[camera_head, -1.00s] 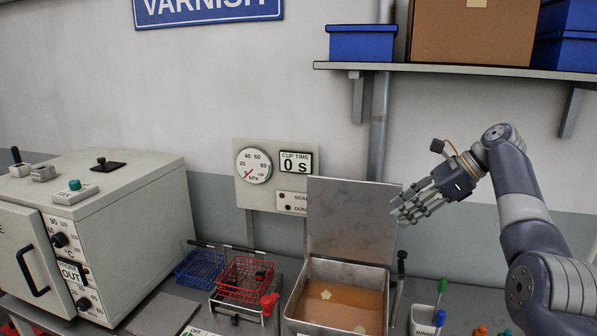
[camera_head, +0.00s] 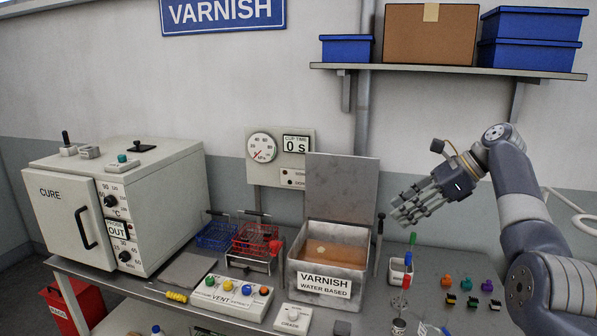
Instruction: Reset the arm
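My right arm comes in from the right edge of the head view. Its gripper (camera_head: 421,205), a grey hand with several fingers, hangs in the air above the back right of the bench, right of the varnish tank's raised lid. The fingers are extended and spread, pointing left and down, and nothing shows in them. It appears apart from the bench and everything on it. My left arm and gripper are not in view.
An open varnish tank (camera_head: 328,285), red basket (camera_head: 255,240), blue basket (camera_head: 215,236) and button box (camera_head: 232,297) stand on the bench. The cure oven (camera_head: 150,195) is at left. Small coloured connectors (camera_head: 467,283) lie at right. A shelf (camera_head: 440,68) hangs above.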

